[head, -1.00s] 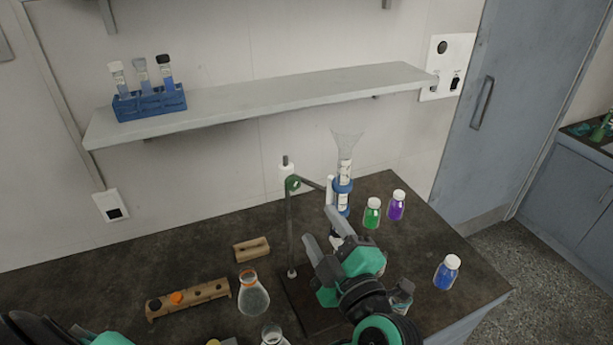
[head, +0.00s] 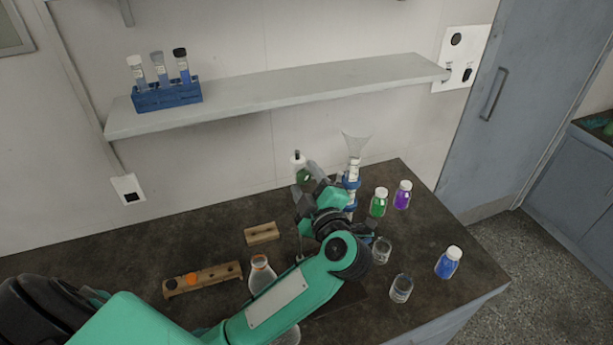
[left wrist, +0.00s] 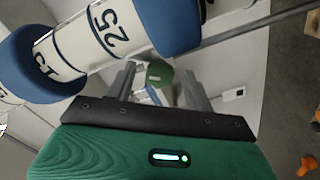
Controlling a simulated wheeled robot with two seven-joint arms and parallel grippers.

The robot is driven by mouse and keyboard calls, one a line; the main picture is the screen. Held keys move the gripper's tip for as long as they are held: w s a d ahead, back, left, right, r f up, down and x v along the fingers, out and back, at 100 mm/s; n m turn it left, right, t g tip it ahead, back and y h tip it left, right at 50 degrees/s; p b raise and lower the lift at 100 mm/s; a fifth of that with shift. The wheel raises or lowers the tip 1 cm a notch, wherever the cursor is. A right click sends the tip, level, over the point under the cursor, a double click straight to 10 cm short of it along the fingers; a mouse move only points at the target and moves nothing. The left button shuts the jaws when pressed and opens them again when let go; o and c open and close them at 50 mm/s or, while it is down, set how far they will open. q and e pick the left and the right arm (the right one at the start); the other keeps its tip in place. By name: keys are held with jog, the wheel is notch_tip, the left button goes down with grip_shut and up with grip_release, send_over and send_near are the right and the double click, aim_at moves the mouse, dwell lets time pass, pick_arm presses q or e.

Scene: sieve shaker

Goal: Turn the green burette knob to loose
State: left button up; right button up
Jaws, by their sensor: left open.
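The green burette knob (head: 302,175) sits near the top of the stand, left of the burette (head: 352,172) in the head view. My left gripper (head: 306,179) is open, with its fingers reaching up toward the knob and partly overlapping it. In the left wrist view, the green knob (left wrist: 160,73) shows between and beyond the two fingers of my left gripper (left wrist: 158,84). I see no clear contact. The burette (left wrist: 112,32), white with blue bands and number marks, lies close on the left of that view. My right gripper is not in view.
A green bottle (head: 379,203), a purple bottle (head: 402,195) and a blue bottle (head: 448,263) stand right of the burette. Beakers (head: 401,289), a flask (head: 261,272) and wooden racks (head: 205,279) are around my arm. A shelf (head: 290,92) runs above the bench.

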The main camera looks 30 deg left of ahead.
pick_arm(q)
jog(key=shift+w+a, duration=0.1)
jog(key=shift+w, duration=0.05)
jog(key=c, duration=1)
jog(key=shift+o, duration=0.2)
